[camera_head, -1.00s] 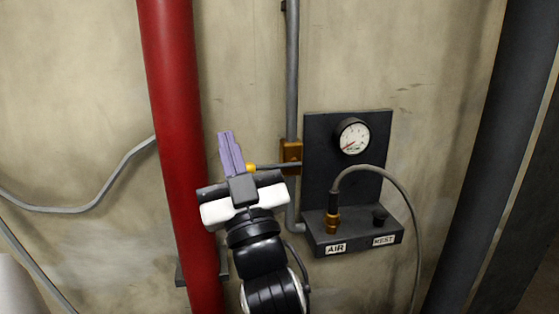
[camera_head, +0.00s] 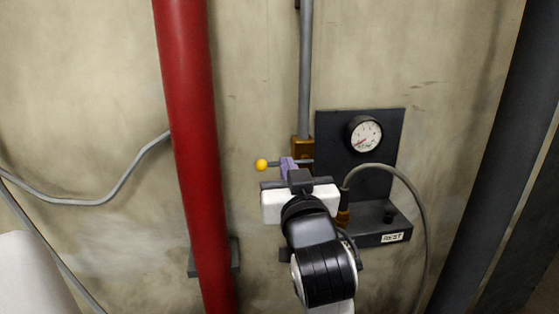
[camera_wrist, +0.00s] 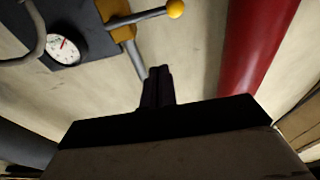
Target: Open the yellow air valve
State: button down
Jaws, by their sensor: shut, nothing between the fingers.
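The air valve has a brass-coloured body (camera_head: 303,150) on a vertical grey pipe, with a thin grey lever ending in a yellow ball knob (camera_head: 261,165). The lever sticks out level to the left. In the wrist view the valve body (camera_wrist: 113,17) and yellow knob (camera_wrist: 175,9) show at the top. My gripper (camera_head: 288,165) is shut and empty, its purple fingers just right of the knob, overlapping the lever in the head view. The wrist view shows the shut fingertips (camera_wrist: 158,75) below the lever with a visible gap in the picture. I cannot tell whether they touch.
A black panel with a round gauge (camera_head: 364,134) stands right of the valve. A hose (camera_head: 410,190) arcs from a brass fitting on its ledge. A red pipe (camera_head: 185,130) stands to the left and a dark column (camera_head: 490,150) to the right. Bare wall lies between red pipe and knob.

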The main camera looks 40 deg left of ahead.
jog(key=p+x, duration=0.4)
jog(key=x, duration=0.5)
jog(key=shift+f, duration=1.9)
jog(key=shift+w+f, duration=0.1)
jog(key=shift+f, duration=0.05)
jog(key=shift+n, duration=0.3)
jog(key=shift+a+f+n, duration=0.1)
jog(key=shift+f+n, duration=0.05)
jog(key=shift+n, duration=0.15)
